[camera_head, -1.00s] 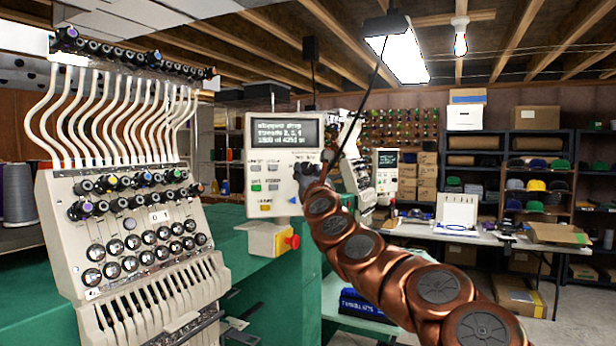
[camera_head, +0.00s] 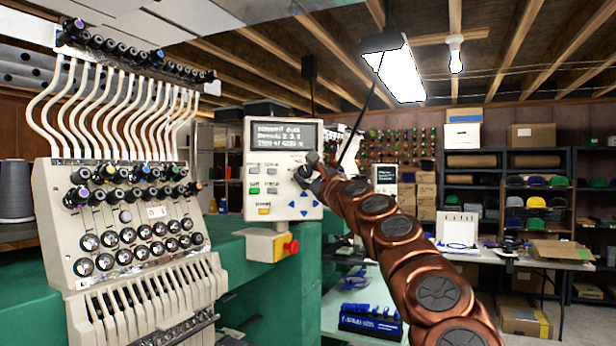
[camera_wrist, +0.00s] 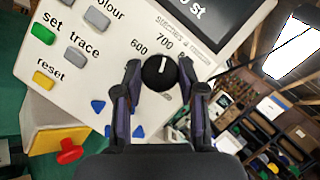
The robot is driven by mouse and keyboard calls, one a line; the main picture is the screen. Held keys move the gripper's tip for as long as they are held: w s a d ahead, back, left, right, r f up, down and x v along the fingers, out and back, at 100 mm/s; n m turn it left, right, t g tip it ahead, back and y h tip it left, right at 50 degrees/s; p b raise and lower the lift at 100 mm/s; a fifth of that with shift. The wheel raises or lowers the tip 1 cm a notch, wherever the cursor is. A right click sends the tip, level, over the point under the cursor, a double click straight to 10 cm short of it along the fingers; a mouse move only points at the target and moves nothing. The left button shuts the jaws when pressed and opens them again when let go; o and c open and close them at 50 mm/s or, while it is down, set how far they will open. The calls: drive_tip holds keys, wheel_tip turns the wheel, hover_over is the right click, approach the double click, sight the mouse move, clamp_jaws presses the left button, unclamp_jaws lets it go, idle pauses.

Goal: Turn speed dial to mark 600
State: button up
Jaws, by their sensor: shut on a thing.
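The speed dial (camera_wrist: 158,73) is a round black knob with a white pointer line on the pale control panel (camera_wrist: 105,70). In the wrist view the pointer line is aimed close to the printed 700 mark (camera_wrist: 165,42). The 600 mark (camera_wrist: 139,46) is to its left, and a further mark on the right is partly hidden by a finger. My gripper (camera_wrist: 160,78) has one dark finger on each side of the dial and is shut on it. In the head view my gripper (camera_head: 312,178) is at the panel's right side and hides most of the dial.
The panel has a screen (camera_head: 284,134), small buttons and blue arrow keys (camera_head: 304,205). A red stop button (camera_head: 291,246) on a yellow box is just below. The thread machine head (camera_head: 140,225) stands at left. Tables and shelves are behind at right.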

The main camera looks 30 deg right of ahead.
drive_tip(key=shift+n+y, duration=0.3)
drive_tip(key=shift+n, duration=0.4)
drive_tip(key=shift+d+r+n+g+y+p, duration=0.15)
drive_tip(key=shift+n+g+y+p, duration=0.3)
drive_tip(key=shift+n, duration=0.65)
drive_tip(key=n+g+p, duration=0.1)
drive_tip(key=n, duration=0.3)
drive_tip(key=shift+r+y+p, duration=0.1)
drive_tip(key=shift+y+p, duration=0.15)
drive_tip(key=shift+p, duration=0.15)
drive_tip(key=n+g+p, duration=0.2)
drive_tip(key=n, duration=0.2)
drive_tip(key=shift+n, duration=0.3)
drive_tip(key=o, duration=1.1)
drive_tip(key=shift+o, duration=0.2)
drive_tip(key=shift+s, duration=0.15)
